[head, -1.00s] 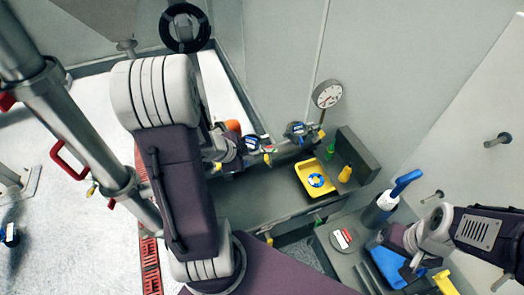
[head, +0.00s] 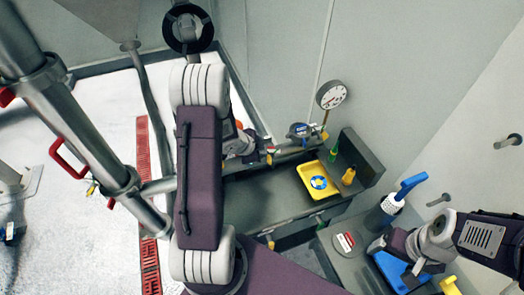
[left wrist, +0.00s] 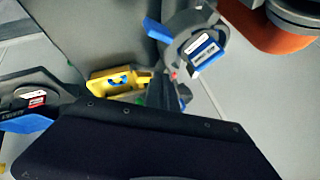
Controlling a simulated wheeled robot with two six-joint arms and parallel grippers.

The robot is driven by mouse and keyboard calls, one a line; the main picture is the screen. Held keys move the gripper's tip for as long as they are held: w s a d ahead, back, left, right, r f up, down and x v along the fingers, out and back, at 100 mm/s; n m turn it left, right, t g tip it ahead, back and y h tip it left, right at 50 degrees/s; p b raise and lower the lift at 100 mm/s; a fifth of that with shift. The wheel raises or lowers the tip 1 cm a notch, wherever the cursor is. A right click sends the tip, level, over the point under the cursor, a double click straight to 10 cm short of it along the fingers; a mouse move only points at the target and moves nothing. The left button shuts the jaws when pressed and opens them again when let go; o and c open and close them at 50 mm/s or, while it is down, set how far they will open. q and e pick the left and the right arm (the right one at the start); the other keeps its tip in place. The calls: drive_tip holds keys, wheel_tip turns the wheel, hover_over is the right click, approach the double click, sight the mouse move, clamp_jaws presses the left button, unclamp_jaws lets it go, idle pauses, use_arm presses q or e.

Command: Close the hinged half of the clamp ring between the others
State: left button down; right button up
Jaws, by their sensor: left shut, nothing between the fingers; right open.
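A grey clamp ring with blue parts (head: 300,130) sits at the right end of the pipe in the head view. Closer to my left wrist, another clamp shows only as a small blue sliver; my arm hides most of it. In the left wrist view, one clamp with a white label (left wrist: 203,48) is above my left gripper (left wrist: 168,92), and another dark clamp with a blue part (left wrist: 33,103) is at the left. I cannot tell whether the gripper touches either. My left gripper is shut and empty. My right gripper (head: 398,264) is open, away over the lower-right bench.
A gauge (head: 332,95) rises behind. Large pipes (head: 75,125) stand left.

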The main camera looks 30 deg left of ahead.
use_arm(q)
drive_tip(key=w+n+b, duration=0.1)
drive_tip(key=w+n+y+b, duration=0.1)
drive_tip(key=b, duration=0.1)
drive_tip(key=w+n+y+b, duration=0.1)
drive_tip(key=b, duration=0.1)
drive_tip(key=shift+w+f+n, duration=0.25)
drive_tip(key=shift+f+n, duration=0.05)
drive_tip(key=shift+w+r+y+p, duration=0.3)
drive_tip(key=shift+w+r+p, duration=0.05)
drive_tip(key=shift+r+p, duration=0.15)
drive_tip(key=shift+w+a+f, duration=0.15)
drive_tip(key=shift+a+f, duration=0.05)
